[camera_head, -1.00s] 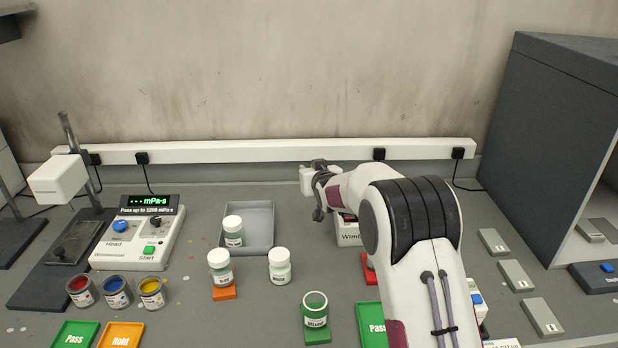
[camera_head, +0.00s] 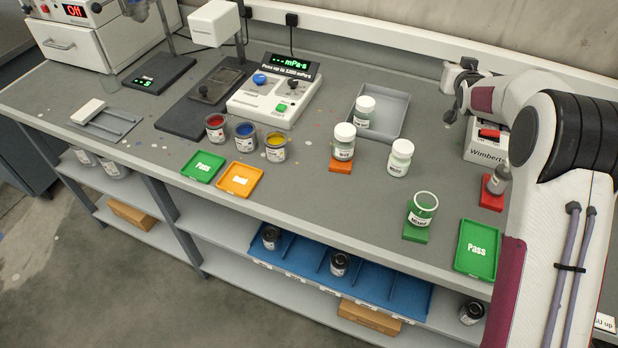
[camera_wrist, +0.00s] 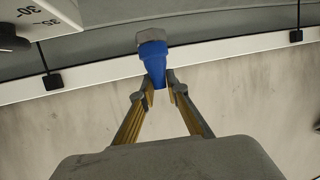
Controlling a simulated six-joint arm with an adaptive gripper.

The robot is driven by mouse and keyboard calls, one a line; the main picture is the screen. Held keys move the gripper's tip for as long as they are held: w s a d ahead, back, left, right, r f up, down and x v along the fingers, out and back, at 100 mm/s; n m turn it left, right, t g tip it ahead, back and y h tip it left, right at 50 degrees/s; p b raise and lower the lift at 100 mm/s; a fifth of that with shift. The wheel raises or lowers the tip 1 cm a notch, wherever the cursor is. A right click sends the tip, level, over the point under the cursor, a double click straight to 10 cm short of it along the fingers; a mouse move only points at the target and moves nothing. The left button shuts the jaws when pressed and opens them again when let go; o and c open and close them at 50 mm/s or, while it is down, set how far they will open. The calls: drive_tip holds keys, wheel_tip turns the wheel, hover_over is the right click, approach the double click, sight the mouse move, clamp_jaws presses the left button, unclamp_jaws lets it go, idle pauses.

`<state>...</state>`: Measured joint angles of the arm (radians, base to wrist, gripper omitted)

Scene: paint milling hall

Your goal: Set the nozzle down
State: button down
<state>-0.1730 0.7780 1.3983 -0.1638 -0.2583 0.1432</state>
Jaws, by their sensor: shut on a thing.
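In the wrist view my gripper (camera_wrist: 160,88) is shut on the nozzle (camera_wrist: 153,57), a blue tapered piece with a grey end. The nozzle points away from the fingers, with the wall and white cable rail behind it. In the head view my gripper (camera_head: 455,92) is at the back right, in the air near the rail. The nozzle cannot be made out there.
The white Wimberts device (camera_head: 487,150) and a red pad (camera_head: 491,195) with a grey bottle (camera_head: 497,178) are near my arm. A grey tray (camera_head: 391,112) holds a white-capped jar. Bare bench lies between.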

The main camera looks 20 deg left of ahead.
drive_tip(key=s+a+r+n+g+y, duration=0.1)
drive_tip(key=s+a+r+n+y, duration=0.1)
drive_tip(key=s+a, duration=0.6)
drive_tip(key=s+a+r+n+g+y, duration=0.1)
drive_tip(key=s+a+r+n+y, duration=0.15)
drive_tip(key=s+a, duration=0.55)
drive_tip(key=s+a+f+n+g+y, duration=0.1)
drive_tip(key=s+a+n, duration=0.1)
drive_tip(key=s, duration=0.6)
drive_tip(key=s+a+f+n+g+y, duration=0.2)
drive_tip(key=s+a, duration=0.3)
drive_tip(key=s, duration=0.3)
drive_tip(key=s+a+f+n+g+y, duration=0.1)
drive_tip(key=s+a+n+g+y, duration=0.1)
drive_tip(key=s, duration=0.5)
drive_tip(key=shift+s+a+f, duration=0.4)
drive_tip(key=shift+a, duration=0.25)
drive_tip(key=shift+f, duration=2.9)
drive_tip(key=shift+f, duration=2.1)
